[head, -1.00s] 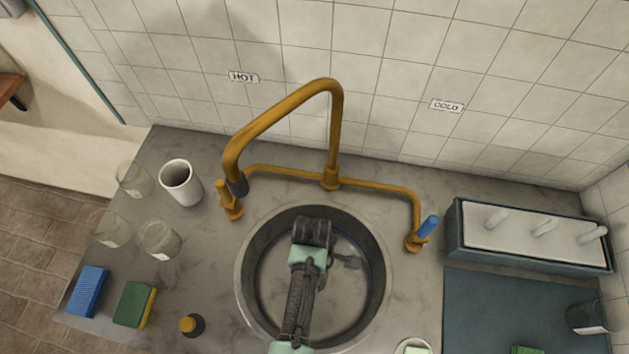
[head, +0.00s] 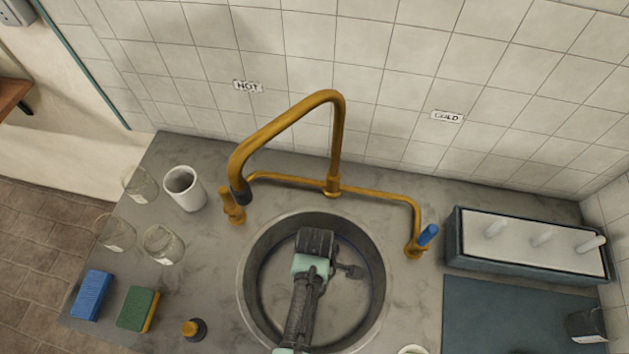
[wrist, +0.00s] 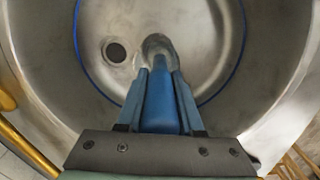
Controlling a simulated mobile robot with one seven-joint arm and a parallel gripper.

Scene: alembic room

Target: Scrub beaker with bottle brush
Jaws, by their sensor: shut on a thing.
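My gripper (wrist: 158,78) is shut on a blue handle (wrist: 160,105), which looks like the bottle brush. Its pale grey, blurred head (wrist: 158,46) points down toward the sink floor. In the head view my wrist covers the fingers and the brush above the sink (head: 254,325). Three clear glass vessels that look like beakers stand on the counter at the left: a back one (head: 141,186), a left one (head: 117,233) and a front one (head: 163,245). No beaker shows in the sink.
The brass faucet (head: 337,140) arches behind the sink. A white mug (head: 184,190), blue sponge (head: 91,295), green sponge (head: 137,309) and dark bottle with orange top (head: 193,329) stand left. A rack with white pegs (head: 530,265), blue-grey mat (head: 520,310) and dark glass (head: 586,325) are right.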

